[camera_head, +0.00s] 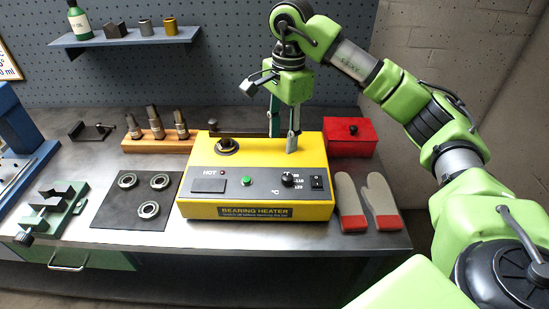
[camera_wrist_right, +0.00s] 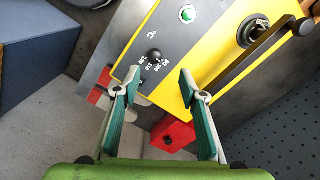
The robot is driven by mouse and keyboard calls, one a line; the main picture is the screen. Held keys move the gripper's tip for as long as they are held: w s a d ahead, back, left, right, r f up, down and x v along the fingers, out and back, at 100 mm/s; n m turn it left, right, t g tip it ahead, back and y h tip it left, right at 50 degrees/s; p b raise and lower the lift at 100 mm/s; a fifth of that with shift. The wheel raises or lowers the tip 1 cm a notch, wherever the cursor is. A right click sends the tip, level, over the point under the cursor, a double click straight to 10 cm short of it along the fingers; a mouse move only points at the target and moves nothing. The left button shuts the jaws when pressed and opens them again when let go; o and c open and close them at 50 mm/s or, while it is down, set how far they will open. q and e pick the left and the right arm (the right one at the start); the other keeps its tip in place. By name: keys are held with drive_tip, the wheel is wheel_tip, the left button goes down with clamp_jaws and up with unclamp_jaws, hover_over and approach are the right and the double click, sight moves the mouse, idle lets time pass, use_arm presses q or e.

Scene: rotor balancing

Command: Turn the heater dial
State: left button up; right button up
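The yellow bearing heater (camera_head: 258,210) sits on the bench with a dark sloped control panel. Its black heater dial (camera_head: 288,180) is at the panel's right, beside printed numbers; the dial also shows in the right wrist view (camera_wrist_right: 154,56). My right gripper (camera_head: 284,143) points down above the rear right part of the heater, behind the dial. In the right wrist view the gripper (camera_wrist_right: 160,80) has its two green-padded fingers apart with nothing between them, and the dial appears beyond the fingertips. My left gripper is in neither view.
A black rocker switch (camera_head: 317,182) and a green button (camera_head: 246,181) share the panel. A red box (camera_head: 349,140) and oven mitts (camera_head: 366,203) lie to the right. Bearings on a dark mat (camera_head: 111,216) and a green vise (camera_head: 55,207) are to the left.

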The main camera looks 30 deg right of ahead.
drive_tip(key=d, duration=0.1)
hover_over(288, 176)
drive_tip(key=f, duration=0.4)
drive_tip(key=shift+s+f+p, duration=0.25)
drive_tip(key=shift+p, duration=0.15)
wheel_tip(288, 176, down, 7)
drive_tip(key=shift+w+f+p, duration=0.1)
drive_tip(key=shift+w+p, duration=0.05)
drive_tip(key=shift+p, duration=0.8)
drive_tip(key=shift+f, duration=0.3)
drive_tip(key=shift+w+f, duration=0.1)
drive_tip(key=shift+f, duration=0.15)
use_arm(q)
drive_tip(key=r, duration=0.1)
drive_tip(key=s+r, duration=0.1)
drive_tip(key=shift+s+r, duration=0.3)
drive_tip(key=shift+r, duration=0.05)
use_arm(e)
clamp_jaws()
